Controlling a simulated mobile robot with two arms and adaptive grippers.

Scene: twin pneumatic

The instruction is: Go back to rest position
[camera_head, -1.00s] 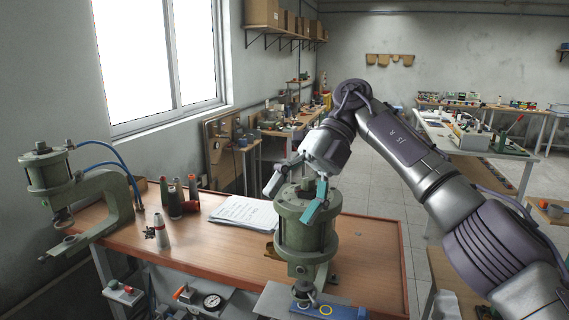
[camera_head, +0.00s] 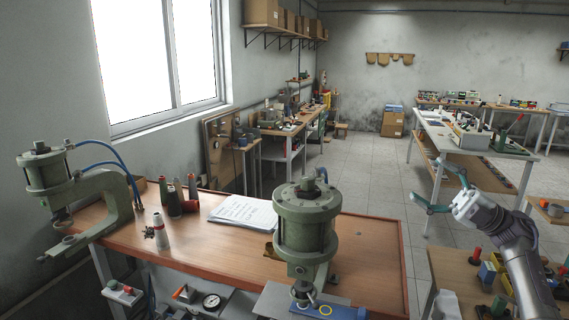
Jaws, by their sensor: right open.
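My right gripper (camera_head: 437,192) is at the right of the head view, above the floor between the benches. Its teal fingers are spread wide and hold nothing. It is well apart from the green pneumatic press (camera_head: 306,225) at the front of the wooden workbench (camera_head: 215,262). A second green press (camera_head: 85,195) stands at the bench's left end with blue hoses. My left gripper is not in the picture.
A notebook (camera_head: 243,211) and several spools (camera_head: 174,200) lie or stand on the bench. A side table (camera_head: 455,270) with small items is below my right arm. A white table (camera_head: 450,140) stands behind the gripper. Open floor (camera_head: 365,180) lies in the middle.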

